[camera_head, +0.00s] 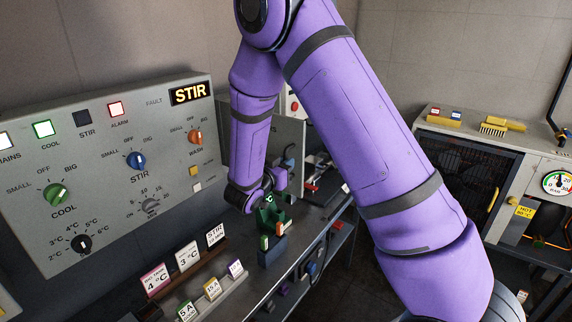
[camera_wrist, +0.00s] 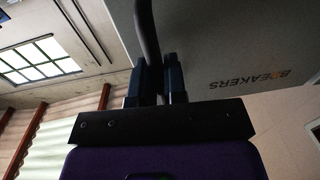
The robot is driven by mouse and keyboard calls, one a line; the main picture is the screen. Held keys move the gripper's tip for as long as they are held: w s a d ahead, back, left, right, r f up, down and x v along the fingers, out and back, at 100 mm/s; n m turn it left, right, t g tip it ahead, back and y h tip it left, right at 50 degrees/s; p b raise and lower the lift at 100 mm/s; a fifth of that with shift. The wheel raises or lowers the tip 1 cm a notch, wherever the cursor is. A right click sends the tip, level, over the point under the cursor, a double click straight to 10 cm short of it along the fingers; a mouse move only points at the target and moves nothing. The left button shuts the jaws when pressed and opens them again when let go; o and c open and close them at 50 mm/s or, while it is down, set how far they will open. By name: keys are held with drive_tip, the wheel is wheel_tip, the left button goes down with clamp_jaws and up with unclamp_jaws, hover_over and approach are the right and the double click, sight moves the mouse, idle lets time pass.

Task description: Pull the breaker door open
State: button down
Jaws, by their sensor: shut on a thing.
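The breaker door is a grey panel marked BREAKERS, filling the upper right of the wrist view (camera_wrist: 225,45); the lettering appears upside down. A dark bar handle (camera_wrist: 147,30) runs down from the top between my two dark blue fingers. My gripper (camera_wrist: 158,75) is shut on this handle. In the head view, the grey door (camera_head: 291,137) stands partly behind my purple arm, and my gripper (camera_head: 289,163) is small against it. The contact is not clear there. I cannot tell how far the door stands from its frame.
A control panel (camera_head: 110,240) with knobs and lamps stands at the left. Below it, a bench carries label cards (camera_head: 187,254) and a dark blue holder (camera_head: 271,250) close to my wrist. A counter with brushes (camera_head: 494,126) and a gauge (camera_head: 557,183) is at the right.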

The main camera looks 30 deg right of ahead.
drive_tip(key=c, duration=1.2)
unclamp_jaws()
drive_tip(key=v, duration=1)
drive_tip(key=shift+s+a, duration=0.25)
drive_tip(key=shift+a, duration=0.05)
drive_tip(key=w+r+n+t+y, duration=0.2)
drive_tip(key=w+r+t+y, duration=0.15)
drive_tip(key=r+y, duration=0.55)
drive_tip(key=s+a+r+n+y, duration=0.1)
drive_tip(key=s+r+n+y, duration=0.4)
drive_tip(key=r+y, duration=0.3)
drive_tip(key=s+d+r+n+g, duration=0.1)
drive_tip(key=s+d+g, duration=0.1)
drive_tip(key=s, duration=0.7)
drive_tip(key=s+d+r+n+g+h, duration=0.1)
drive_tip(key=s+d+n+g, duration=0.1)
drive_tip(key=s, duration=0.7)
drive_tip(key=s+d+r+n+g, duration=0.1)
drive_tip(key=s+d+n+g, duration=0.1)
drive_tip(key=s, duration=0.7)
drive_tip(key=shift+d+g, duration=0.65)
drive_tip(key=shift+d, duration=0.3)
